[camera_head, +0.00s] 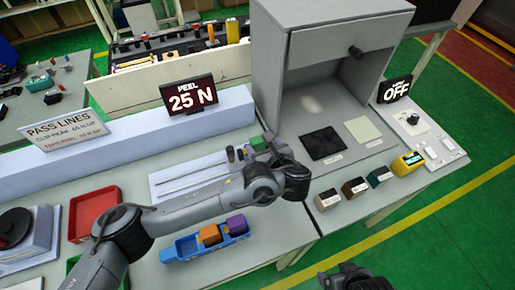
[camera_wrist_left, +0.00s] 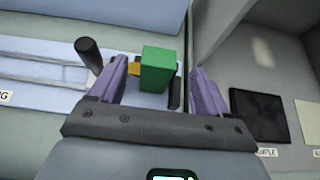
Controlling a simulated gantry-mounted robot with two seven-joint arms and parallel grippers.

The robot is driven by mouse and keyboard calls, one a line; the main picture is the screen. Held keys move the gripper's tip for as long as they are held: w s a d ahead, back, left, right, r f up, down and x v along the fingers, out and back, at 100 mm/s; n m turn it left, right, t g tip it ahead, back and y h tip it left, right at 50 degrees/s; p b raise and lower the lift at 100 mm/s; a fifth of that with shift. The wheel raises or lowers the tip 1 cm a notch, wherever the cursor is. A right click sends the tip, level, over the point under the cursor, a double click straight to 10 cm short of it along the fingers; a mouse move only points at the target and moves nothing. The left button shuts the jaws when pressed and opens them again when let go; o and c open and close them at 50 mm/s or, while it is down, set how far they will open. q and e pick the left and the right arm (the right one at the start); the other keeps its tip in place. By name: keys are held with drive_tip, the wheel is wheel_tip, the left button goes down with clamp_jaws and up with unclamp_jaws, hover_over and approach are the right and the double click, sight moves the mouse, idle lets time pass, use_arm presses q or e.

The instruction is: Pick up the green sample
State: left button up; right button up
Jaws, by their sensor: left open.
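The green sample (camera_wrist_left: 158,70) is a bright green block. In the head view the green sample (camera_head: 258,143) shows just beyond my left gripper (camera_head: 270,148), at the right end of a pale fixture with rails. The gripper is open and holds nothing. Part of the fixture is hidden by my left arm. My right gripper (camera_head: 355,280) is cut off at the bottom edge; its jaws are unclear.
A black knob (camera_wrist_left: 88,52) stands close left of the left finger. A blue tray (camera_head: 178,254) holds orange and purple blocks. A red tray (camera_head: 76,222) is at left. A grey hooded booth (camera_head: 275,50) stands right of the fixture, with small blocks in front.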

sight(259, 144)
use_arm(q)
drive_tip(key=shift+b+x, duration=0.4)
drive_tip(key=shift+x, duration=2.15)
drive_tip(key=shift+s+f, duration=0.1)
drive_tip(key=shift+s, duration=0.05)
drive_tip(key=shift+c, duration=0.2)
drive_tip(key=c, duration=1.1)
